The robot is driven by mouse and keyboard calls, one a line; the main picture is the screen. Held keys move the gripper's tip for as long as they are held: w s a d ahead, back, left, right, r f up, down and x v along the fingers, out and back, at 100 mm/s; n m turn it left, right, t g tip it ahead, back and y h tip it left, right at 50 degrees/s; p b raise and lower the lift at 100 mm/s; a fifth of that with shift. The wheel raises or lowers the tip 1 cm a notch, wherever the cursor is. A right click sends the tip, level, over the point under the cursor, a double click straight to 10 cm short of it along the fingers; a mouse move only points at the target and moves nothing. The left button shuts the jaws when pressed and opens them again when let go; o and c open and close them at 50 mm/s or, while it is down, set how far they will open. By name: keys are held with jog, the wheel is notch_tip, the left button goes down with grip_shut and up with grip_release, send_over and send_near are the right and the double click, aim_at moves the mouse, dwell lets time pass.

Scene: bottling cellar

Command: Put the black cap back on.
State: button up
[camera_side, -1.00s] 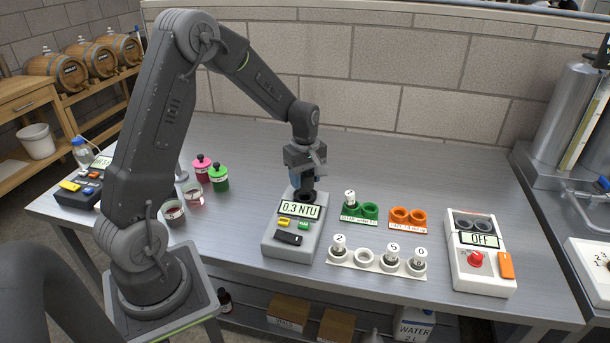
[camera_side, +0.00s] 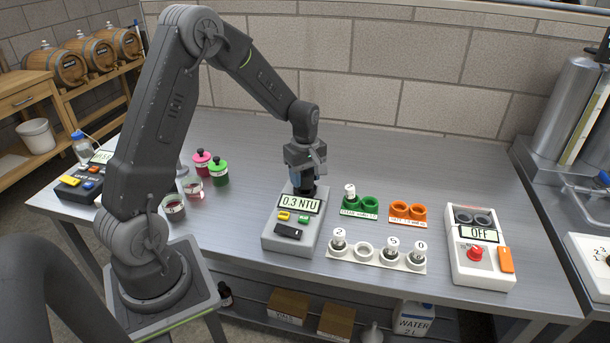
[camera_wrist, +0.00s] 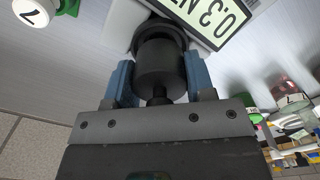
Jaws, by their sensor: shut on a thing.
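The black cap (camera_wrist: 160,68) is between the two blue fingers of my gripper (camera_wrist: 160,88), which is shut on it. Its knob points toward the gripper body. In the side view my gripper (camera_side: 307,178) is upright directly above the grey turbidity meter (camera_side: 283,238), whose display reads 0.3 NTU. The cap's far end overlaps the meter's dark round well (camera_wrist: 148,32) in the wrist view. I cannot tell whether the cap is fully seated or just above the well. In the side view the fingers partly hide the cap and the well.
A white rack (camera_side: 352,256) with numbered vials and one empty place stands right of the meter. Behind it are a green holder (camera_side: 369,203) with one vial and an orange holder (camera_side: 408,211). A white device (camera_side: 480,262) reading OFF stands farther right. Pink and green bottles (camera_side: 219,173) are left.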

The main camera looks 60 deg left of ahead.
jog(key=shift+f, duration=0.9)
dwell(1.0)
jog(key=o, duration=1.4)
jog(key=shift+r, duration=0.1)
jog(key=shift+r, duration=2.95)
grip_shut()
jog(key=shift+f, duration=0.35)
